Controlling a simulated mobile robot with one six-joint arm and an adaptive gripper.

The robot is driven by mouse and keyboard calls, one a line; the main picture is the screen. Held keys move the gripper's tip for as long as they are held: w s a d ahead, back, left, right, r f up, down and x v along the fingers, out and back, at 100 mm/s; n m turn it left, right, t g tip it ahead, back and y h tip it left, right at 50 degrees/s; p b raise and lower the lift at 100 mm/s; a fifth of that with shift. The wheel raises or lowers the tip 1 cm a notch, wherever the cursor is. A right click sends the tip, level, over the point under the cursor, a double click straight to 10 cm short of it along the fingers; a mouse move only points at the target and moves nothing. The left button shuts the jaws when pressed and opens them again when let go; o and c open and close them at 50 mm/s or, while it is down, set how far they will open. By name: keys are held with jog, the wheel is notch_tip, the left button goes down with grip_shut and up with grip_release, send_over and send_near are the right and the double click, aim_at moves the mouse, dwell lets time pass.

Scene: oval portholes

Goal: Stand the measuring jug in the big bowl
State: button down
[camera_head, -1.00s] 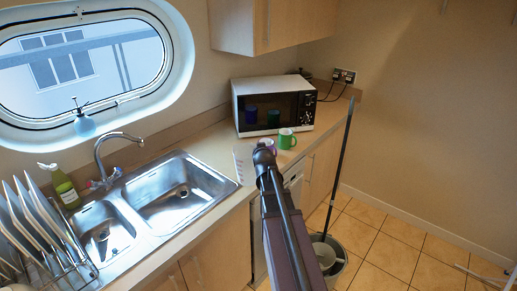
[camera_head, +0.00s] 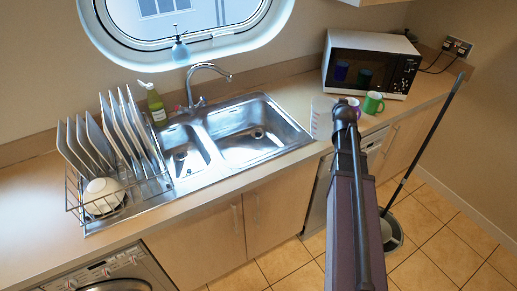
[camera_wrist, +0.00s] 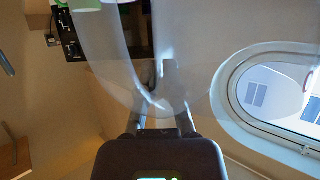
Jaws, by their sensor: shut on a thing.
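The measuring jug (camera_head: 321,118) is clear and see-through. In the head view it shows just left of my wrist, with faint markings on its side. In the wrist view the jug (camera_wrist: 200,65) fills much of the upper middle, and my gripper (camera_wrist: 160,82) is shut on it. In the head view my own arm hides the fingers. A white bowl (camera_head: 103,196) sits in the front of the dish rack at the left; I cannot tell whether it is the big bowl.
The dish rack (camera_head: 75,207) holds several upright plates. The double sink (camera_head: 255,132), with a tap (camera_head: 204,72), lies between rack and jug. A green mug (camera_head: 373,104), a purple mug (camera_head: 354,104) and a microwave (camera_head: 370,63) are at the right. The counter's far left is clear.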

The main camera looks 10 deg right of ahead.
jog(key=w+a+f+n+y+b, duration=0.2)
jog(key=w+a, duration=0.4)
jog(key=a, duration=0.4)
jog(key=w+a+f+n+y+b, duration=0.3)
jog(key=w+a, duration=0.4)
jog(key=a, duration=0.4)
jog(key=w+a+f+n+y+b, duration=0.3)
jog(key=w+a, duration=0.4)
jog(key=a, duration=0.4)
jog(key=shift+w+f+y+b, duration=0.2)
jog(key=shift+f+y+b, duration=0.75)
jog(key=shift+y, duration=0.25)
jog(key=shift+f, duration=0.15)
notch_tip(320, 180, down, 6)
jog(key=b, duration=0.6)
jog(key=shift+f, duration=0.15)
jog(key=shift+f+b, duration=1.75)
jog(key=shift+b, duration=0.2)
jog(key=shift+f, duration=0.1)
jog(key=c, duration=0.8)
grip_release()
jog(key=shift+n, duration=0.3)
